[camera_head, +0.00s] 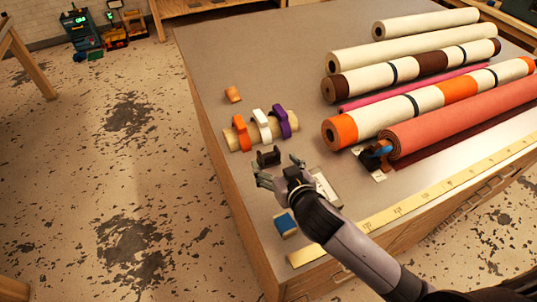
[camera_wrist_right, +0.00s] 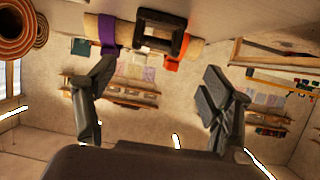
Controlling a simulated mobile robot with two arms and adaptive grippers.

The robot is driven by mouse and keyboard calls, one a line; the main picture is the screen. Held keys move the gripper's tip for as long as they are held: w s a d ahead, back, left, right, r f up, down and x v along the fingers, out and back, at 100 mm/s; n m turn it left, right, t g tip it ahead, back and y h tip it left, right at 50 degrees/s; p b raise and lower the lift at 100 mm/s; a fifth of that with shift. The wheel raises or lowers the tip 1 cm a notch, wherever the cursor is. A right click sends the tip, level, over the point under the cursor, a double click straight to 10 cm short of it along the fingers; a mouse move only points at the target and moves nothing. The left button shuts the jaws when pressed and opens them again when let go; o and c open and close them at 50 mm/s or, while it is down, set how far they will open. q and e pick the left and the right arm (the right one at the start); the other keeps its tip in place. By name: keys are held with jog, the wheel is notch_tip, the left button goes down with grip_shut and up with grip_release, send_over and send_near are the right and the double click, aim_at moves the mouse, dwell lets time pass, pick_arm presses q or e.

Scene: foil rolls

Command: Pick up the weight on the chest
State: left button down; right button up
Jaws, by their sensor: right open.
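A small black weight with a raised handle shape (camera_head: 268,157) stands on the grey top of the chest (camera_head: 215,60), near its left side. In the right wrist view the weight (camera_wrist_right: 160,33) shows as a dark square frame ahead of the fingers. My right gripper (camera_head: 280,171) is open and empty just on the near side of the weight, apart from it. Its two spread fingers also show in the right wrist view (camera_wrist_right: 158,82), with the weight beyond the gap between them. My left gripper is not in view.
A cream roll with orange (camera_head: 241,133), white (camera_head: 261,125) and purple (camera_head: 281,121) clips lies just behind the weight. Several fabric rolls (camera_head: 430,100) fill the right. A yellow ruler (camera_head: 430,193) runs along the near edge; a blue block (camera_head: 285,224) lies nearby.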

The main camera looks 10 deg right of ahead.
aim_at(269, 153)
jog(key=shift+x, duration=1.05)
jog(key=shift+w, duration=0.3)
jog(key=shift+w+f+p, duration=0.15)
jog(key=shift+w+p, duration=0.15)
jog(key=shift+p, duration=0.15)
jog(key=x, duration=0.2)
jog(key=p+x, duration=0.1)
jog(key=shift+w+d, duration=0.15)
jog(key=shift+d, duration=0.15)
jog(key=shift+w+a+f, duration=0.15)
jog(key=shift+w+f, duration=0.25)
jog(key=shift+w, duration=0.1)
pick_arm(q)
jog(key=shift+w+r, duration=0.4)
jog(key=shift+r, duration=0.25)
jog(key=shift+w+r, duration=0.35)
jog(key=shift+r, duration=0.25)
pick_arm(e)
jog(key=c, duration=1.7)
jog(key=shift+r, duration=0.15)
grip_shut()
